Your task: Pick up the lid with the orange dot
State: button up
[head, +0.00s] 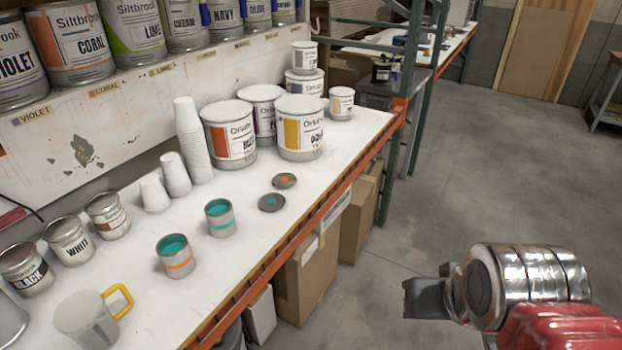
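The lid with the orange dot (284,180) is a small grey disc lying flat on the white bench, near its front edge. A second grey lid with a teal dot (271,202) lies just in front of it and to its left. Two open cans with teal contents stand farther left: one with an orange band (175,257) and one with a teal band (220,218). My gripper (418,299) is off the bench at lower right, over the floor, well apart from both lids. Its fingers are seen at an angle that hides whether they are open.
Large paint cans (229,134) and stacked white cups (193,140) stand behind the lids. A mug (88,318) and small cans (68,240) are at left. An orange beam (330,208) edges the white bench (330,150); cardboard boxes (308,280) sit below.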

aim_at(285, 180)
jog(key=z, duration=1.1)
jog(key=i, duration=2.5)
jog(key=u, duration=0.85)
